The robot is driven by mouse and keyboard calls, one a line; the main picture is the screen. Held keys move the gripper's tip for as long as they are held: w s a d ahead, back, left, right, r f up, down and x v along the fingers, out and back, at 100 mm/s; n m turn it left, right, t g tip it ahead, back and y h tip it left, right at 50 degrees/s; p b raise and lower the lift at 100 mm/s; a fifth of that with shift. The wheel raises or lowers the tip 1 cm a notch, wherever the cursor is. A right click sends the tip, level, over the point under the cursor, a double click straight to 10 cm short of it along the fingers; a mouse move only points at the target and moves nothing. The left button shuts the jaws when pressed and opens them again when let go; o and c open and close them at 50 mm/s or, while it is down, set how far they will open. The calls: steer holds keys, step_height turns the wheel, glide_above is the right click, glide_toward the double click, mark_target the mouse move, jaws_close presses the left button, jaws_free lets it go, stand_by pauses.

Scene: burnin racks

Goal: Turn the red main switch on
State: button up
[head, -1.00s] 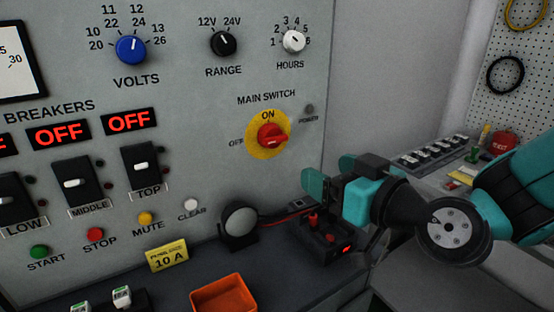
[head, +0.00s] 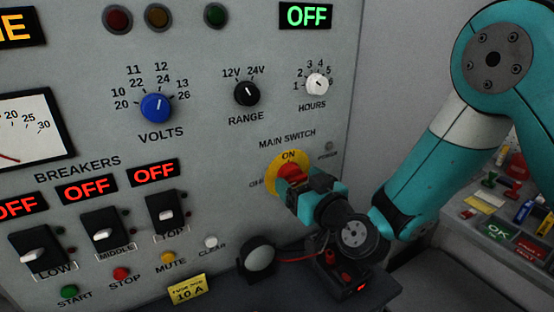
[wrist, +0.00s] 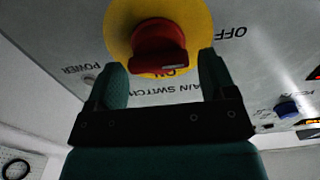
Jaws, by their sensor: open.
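The red main switch (head: 291,174) is a rotary knob on a yellow disc (head: 272,184) on the grey panel, with ON printed at the top and OFF at the left. My gripper (head: 299,184) is in front of it and hides part of the knob. In the wrist view, which sees the panel upside down, the red knob (wrist: 158,45) lies between my two open fingers (wrist: 163,72), one to each side. Whether they touch it I cannot tell. ON shows just below the knob there; its exact setting is hard to read.
A green OFF display (head: 306,15) is above the switch. Three breakers, including TOP (head: 166,213), have red OFF displays. The HOURS knob (head: 317,84) is above the switch. A round black-rimmed part (head: 257,256) and a dark box with red parts (head: 338,270) stand below.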

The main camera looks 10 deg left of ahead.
steer(key=shift+p+x, duration=0.3)
steer(key=shift+x, duration=0.5)
steer(key=shift+w, duration=0.1)
steer(key=shift+c, duration=0.3)
steer(key=c, duration=0.7)
